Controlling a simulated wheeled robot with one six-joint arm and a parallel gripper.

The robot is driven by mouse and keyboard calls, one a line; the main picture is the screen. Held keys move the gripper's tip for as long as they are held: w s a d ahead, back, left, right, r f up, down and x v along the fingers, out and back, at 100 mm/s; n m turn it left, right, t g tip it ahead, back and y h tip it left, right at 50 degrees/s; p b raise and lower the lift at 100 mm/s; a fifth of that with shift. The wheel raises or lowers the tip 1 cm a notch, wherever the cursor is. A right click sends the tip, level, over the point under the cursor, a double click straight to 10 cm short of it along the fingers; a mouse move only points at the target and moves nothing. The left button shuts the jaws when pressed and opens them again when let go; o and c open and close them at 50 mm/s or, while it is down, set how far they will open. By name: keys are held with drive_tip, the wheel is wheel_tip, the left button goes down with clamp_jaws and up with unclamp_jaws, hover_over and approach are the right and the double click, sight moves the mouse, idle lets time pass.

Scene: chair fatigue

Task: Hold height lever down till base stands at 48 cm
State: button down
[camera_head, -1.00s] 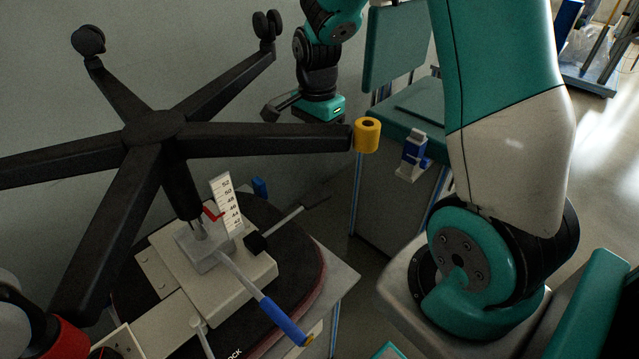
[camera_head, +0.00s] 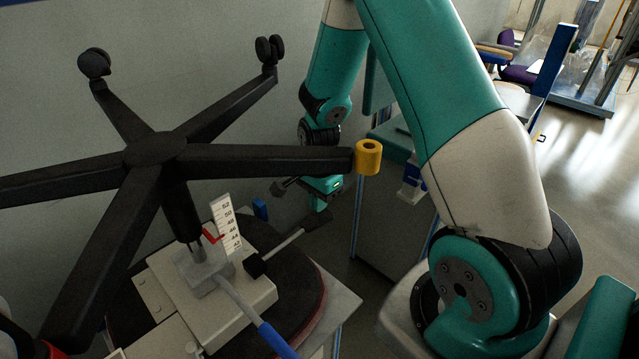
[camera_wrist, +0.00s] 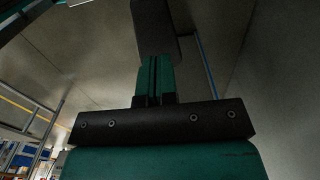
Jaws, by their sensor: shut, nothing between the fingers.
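The upturned chair's black five-armed base (camera_head: 155,150) stands on its column above the seat mechanism. A white scale (camera_head: 226,222) with a red pointer (camera_head: 211,236) stands beside the column. The pointer sits low on the scale, around the middle forties; I cannot read it exactly. A rod with a black paddle, the height lever (camera_head: 290,238), sticks out to the right. My gripper (camera_head: 320,204) is shut and empty, fingers pointing down just above the paddle. In the wrist view, the shut fingers (camera_wrist: 155,78) have the dark paddle (camera_wrist: 155,28) beyond them; contact cannot be told.
A blue-handled lever (camera_head: 276,338) sticks out at the front of the mechanism. A yellow roll (camera_head: 368,157) caps the right base arm, close to my arm. A teal-topped cabinet (camera_head: 385,215) with a blue-and-white item stands behind right. Floor is open at far right.

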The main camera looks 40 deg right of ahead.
sight(321, 214)
drive_tip(key=shift+f, duration=1.05)
drive_tip(key=shift+y, duration=0.6)
wheel_tip(321, 214, down, 5)
drive_tip(key=shift+d+f+b, duration=0.15)
drive_tip(key=shift+b, duration=0.8)
drive_tip(key=shift+s+f, duration=0.1)
drive_tip(key=shift+f, duration=0.1)
drive_tip(key=shift+a+f, duration=0.1)
drive_tip(key=shift+a, duration=0.15)
drive_tip(key=d+r+p, duration=0.4)
drive_tip(key=r, duration=1)
drive_tip(key=shift+w+r, duration=0.25)
drive_tip(key=shift+w, duration=0.1)
drive_tip(key=shift+d, duration=0.1)
